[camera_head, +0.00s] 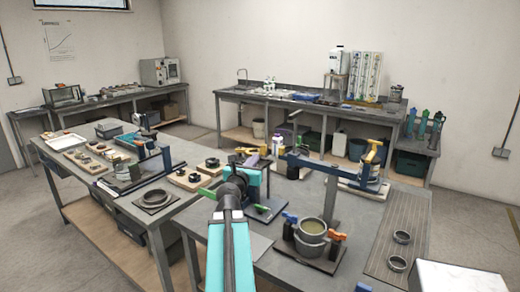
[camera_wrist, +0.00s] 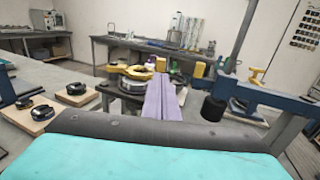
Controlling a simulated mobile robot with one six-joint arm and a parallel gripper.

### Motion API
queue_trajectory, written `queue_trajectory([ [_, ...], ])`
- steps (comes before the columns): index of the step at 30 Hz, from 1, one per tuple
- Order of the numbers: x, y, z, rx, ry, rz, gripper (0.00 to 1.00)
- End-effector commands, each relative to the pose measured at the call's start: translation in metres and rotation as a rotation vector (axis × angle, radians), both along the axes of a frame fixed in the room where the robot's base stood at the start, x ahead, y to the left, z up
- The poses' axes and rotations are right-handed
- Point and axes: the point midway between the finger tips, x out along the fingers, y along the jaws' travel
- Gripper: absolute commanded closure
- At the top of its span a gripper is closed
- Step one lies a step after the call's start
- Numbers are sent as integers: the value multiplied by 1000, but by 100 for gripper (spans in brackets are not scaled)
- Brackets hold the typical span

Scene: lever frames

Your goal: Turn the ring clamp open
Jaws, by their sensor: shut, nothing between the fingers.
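The ring clamp (camera_wrist: 128,72) has a yellow arm over a round silver body, and stands on the table ahead in the wrist view. Part of its yellow also shows in the head view (camera_head: 245,150), mostly hidden behind my arm. My gripper (camera_wrist: 161,82) has two purple fingers that lie together with nothing between them. Their tips point at the clamp's right side and cover part of it. Whether they touch it I cannot tell. In the head view my gripper (camera_head: 263,151) is small, beyond the teal arm.
A blue lever frame (camera_head: 325,167) with a yellow handle (camera_head: 371,150) stands to the right. Wooden boards with black knobs (camera_wrist: 76,88) lie to the left. The striped mat (camera_head: 395,225) is partly bare.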

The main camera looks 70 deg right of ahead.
Motion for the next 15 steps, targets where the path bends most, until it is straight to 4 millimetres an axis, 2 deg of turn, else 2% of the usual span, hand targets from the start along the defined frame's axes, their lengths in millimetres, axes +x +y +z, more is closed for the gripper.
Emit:
queue_trajectory([
  [1,1,-8,0,0,0,-1,100],
  [15,4,-51,0,1,1,-1,100],
])
